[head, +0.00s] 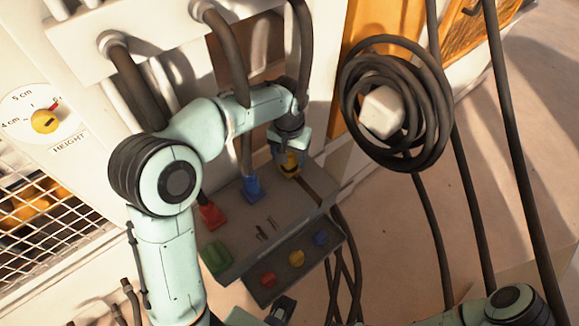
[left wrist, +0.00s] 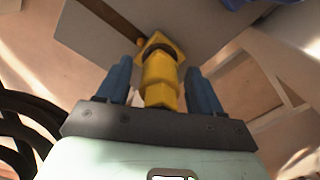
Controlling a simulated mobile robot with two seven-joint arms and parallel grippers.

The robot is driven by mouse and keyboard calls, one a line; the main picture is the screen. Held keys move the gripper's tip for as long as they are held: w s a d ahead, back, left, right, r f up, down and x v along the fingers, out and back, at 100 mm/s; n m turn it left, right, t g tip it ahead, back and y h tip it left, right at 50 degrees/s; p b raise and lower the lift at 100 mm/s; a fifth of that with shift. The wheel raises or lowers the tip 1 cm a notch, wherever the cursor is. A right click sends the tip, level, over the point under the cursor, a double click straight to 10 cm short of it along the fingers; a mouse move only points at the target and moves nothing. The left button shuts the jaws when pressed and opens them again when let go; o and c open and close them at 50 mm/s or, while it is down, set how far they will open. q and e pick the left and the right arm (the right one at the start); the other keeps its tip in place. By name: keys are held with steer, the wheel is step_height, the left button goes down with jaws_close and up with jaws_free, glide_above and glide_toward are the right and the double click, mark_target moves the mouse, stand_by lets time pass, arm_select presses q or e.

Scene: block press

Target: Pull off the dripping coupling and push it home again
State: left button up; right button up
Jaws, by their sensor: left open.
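A grey block (head: 235,222) carries a green coupling (head: 216,258), a red coupling (head: 211,215), a blue coupling (head: 252,188) and a yellow coupling (head: 289,168) on its top. My left gripper (head: 287,158) reaches over the yellow coupling. In the left wrist view the yellow coupling (left wrist: 160,82) stands between the two blue fingers of my left gripper (left wrist: 160,78), with gaps on both sides. The gripper is open. Whether the yellow coupling is fully seated is hard to tell.
Dark hoses (head: 225,50) hang above the block. A coiled black cable (head: 430,120) hangs at the right of it. A height dial (head: 45,120) and wire mesh are at the left.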

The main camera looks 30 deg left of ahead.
arm_select(q)
jaws_close()
steer(key=shift+r, duration=0.15)
arm_select(e)
steer(key=shift+r, duration=0.1)
arm_select(q)
steer(key=shift+r, duration=0.1)
arm_select(e)
steer(key=shift+w+r, duration=0.1)
arm_select(q)
steer(key=shift+r+p, duration=1.85)
steer(key=shift+r, duration=0.45)
arm_select(e)
steer(key=shift+w+r, duration=0.3)
steer(key=shift+r, duration=0.35)
steer(key=shift+w+r, duration=0.25)
steer(key=shift+r, duration=0.35)
steer(key=shift+w+r, duration=0.3)
steer(key=shift+r, duration=0.35)
